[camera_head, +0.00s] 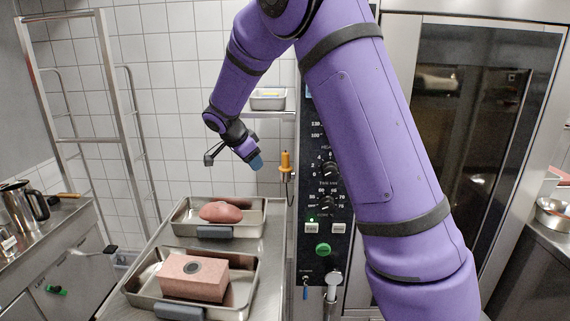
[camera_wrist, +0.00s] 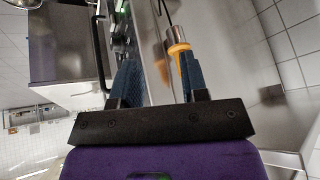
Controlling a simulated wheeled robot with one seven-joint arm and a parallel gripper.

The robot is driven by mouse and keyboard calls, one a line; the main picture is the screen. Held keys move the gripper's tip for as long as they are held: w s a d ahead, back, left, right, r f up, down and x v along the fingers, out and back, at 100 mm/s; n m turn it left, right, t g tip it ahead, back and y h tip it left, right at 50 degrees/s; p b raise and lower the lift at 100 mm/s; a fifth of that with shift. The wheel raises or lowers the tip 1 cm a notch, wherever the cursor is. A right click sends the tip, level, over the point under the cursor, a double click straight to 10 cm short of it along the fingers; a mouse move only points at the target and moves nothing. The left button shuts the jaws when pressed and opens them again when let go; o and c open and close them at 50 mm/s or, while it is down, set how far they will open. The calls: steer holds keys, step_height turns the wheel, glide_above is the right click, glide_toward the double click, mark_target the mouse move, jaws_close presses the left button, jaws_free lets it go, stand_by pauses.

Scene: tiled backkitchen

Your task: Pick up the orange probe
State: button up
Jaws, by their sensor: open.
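The orange probe (camera_head: 286,163) hangs upright at the left edge of the oven's control panel, with a cable below it. My gripper (camera_head: 256,163) is just left of the probe at about the same height, apart from it in the head view. In the wrist view, the probe (camera_wrist: 178,48) shows its orange body and a metal-coloured end near the tip of the right finger. My gripper (camera_wrist: 160,72) is open there, its two blue fingers spread and nothing held. The right finger partly hides the probe's lower part.
The oven panel (camera_head: 327,190) with knobs stands right of the probe. Below are two metal trays, one with a reddish piece of meat (camera_head: 221,212), one with a pink block (camera_head: 194,278). A small metal container (camera_head: 268,103) sits on a wall shelf above. A rack (camera_head: 75,90) stands left.

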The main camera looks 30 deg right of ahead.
glide_above(283, 167)
steer(key=a, duration=0.2)
steer(key=shift+s+f, duration=0.2)
steer(key=shift+f, duration=0.1)
steer(key=x, duration=0.5)
steer(key=shift+a, duration=0.1)
steer(key=c, duration=0.7)
